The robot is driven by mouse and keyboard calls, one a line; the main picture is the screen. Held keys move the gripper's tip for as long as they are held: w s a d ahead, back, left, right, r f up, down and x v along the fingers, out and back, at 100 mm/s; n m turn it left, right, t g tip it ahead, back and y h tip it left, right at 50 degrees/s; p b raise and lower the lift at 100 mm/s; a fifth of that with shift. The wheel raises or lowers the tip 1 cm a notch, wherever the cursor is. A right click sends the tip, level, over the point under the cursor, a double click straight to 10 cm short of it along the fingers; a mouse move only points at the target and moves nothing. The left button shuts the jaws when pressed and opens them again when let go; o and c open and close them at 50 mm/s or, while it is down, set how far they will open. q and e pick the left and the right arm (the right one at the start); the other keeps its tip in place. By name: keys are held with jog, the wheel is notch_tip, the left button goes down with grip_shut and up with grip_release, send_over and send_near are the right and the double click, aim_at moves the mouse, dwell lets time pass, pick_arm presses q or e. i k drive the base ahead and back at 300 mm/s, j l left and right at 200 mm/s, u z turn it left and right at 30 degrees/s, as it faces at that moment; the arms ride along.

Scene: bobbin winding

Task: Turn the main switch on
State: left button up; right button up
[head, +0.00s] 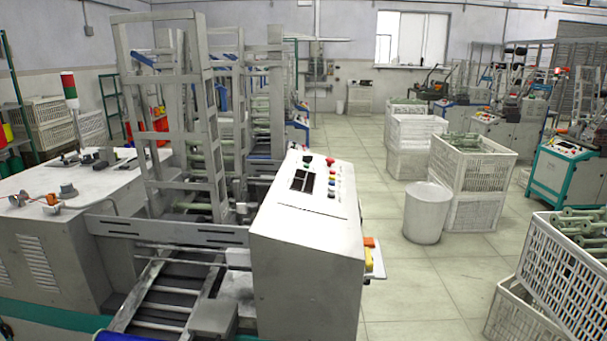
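A grey winding machine stands close in front of me. Its control cabinet (305,245) has a sloped top panel with a dark display (302,181), a red knob (330,161) and several small coloured buttons. I cannot tell which control is the main switch or whether it is on. Orange and yellow parts (371,255) stick out at the cabinet's right side, partly hidden by it. Neither of my grippers is in view.
A tall metal frame (205,130) rises behind the cabinet. A white bin (427,213), stacked crates (470,165) and a tilted crate of bobbins (565,268) stand on the right. Tiled floor (400,285) is clear between the cabinet and those crates.

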aim_at(369, 261)
jog(key=i+l+u, duration=0.1)
jog(key=l, duration=0.25)
jog(key=i+l, duration=0.3)
jog(key=i+l+u, duration=0.25)
jog(key=i+l, duration=0.15)
jog(key=l, duration=0.35)
jog(key=i+l+u, duration=0.1)
jog(key=l, duration=0.25)
jog(key=i+u, duration=0.1)
jog(key=u, duration=0.95)
jog(key=l+u, duration=0.95)
jog(key=l, duration=0.2)
jog(key=k+l+u, duration=0.1)
jog(key=l+u, duration=0.4)
jog(key=k+l+u, duration=0.2)
jog(key=l+u, duration=0.25)
jog(key=l, duration=0.1)
